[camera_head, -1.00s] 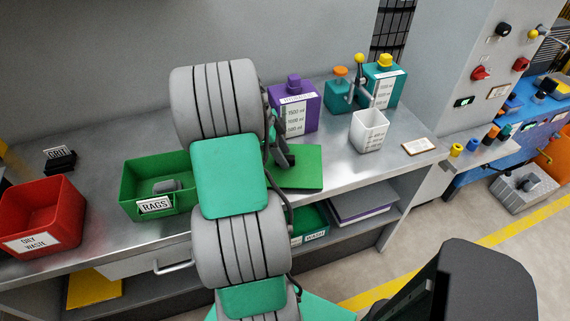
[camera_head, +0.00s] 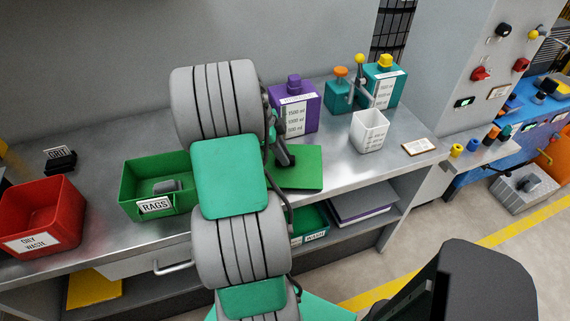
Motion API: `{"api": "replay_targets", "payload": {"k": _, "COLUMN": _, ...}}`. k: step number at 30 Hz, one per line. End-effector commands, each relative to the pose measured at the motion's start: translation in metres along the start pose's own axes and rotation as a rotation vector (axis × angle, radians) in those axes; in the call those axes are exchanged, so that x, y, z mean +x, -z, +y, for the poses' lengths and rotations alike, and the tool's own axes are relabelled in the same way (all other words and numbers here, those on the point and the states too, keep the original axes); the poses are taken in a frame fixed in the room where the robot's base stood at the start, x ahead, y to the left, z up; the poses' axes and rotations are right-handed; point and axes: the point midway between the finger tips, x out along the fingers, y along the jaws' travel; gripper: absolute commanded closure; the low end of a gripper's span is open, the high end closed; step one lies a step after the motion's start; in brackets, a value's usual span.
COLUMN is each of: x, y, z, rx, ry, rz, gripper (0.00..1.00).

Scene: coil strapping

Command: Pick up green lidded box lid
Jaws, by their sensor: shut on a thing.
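The green lid (camera_head: 304,168) is a flat green square at the bench's front edge, just right of my arm. Its left part is hidden behind the arm. My gripper (camera_head: 286,157) shows only in part as a dark shape at the lid's upper left. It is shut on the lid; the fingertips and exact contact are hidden. I cannot tell whether the lid is lifted off the bench. An open green box labelled RAGS (camera_head: 128,192) stands left of my arm with a grey thing (camera_head: 166,186) inside.
A purple container (camera_head: 305,108), teal containers (camera_head: 386,88) and a white cup (camera_head: 368,131) stand behind and right of the lid. A red bin (camera_head: 62,220) is at far left. A shelf below holds another green box (camera_head: 313,220).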

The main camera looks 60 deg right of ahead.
Motion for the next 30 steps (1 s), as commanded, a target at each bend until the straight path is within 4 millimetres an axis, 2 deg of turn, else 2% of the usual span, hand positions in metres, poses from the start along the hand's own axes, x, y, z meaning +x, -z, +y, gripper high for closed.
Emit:
{"api": "replay_targets", "payload": {"k": 8, "x": -0.007, "y": 0.002, "z": -0.001, "rx": 0.000, "ry": 0.002, "rz": -0.001, "gripper": 1.00}}
{"api": "replay_targets", "payload": {"k": 13, "x": -0.033, "y": 0.012, "z": 0.001, "rx": 0.001, "ry": 0.005, "rz": -0.002, "gripper": 1.00}}
{"api": "replay_targets", "payload": {"k": 20, "x": -0.097, "y": 0.018, "z": 0.052, "rx": -0.002, "ry": 0.007, "rz": -0.003, "gripper": 1.00}}
{"api": "replay_targets", "payload": {"k": 24, "x": -0.116, "y": 0.011, "z": 0.093, "rx": -0.004, "ry": 0.006, "rz": -0.003, "gripper": 1.00}}
{"api": "replay_targets", "payload": {"k": 30, "x": -0.136, "y": 0.007, "z": 0.126, "rx": -0.001, "ry": 0.001, "rz": -0.001, "gripper": 1.00}}
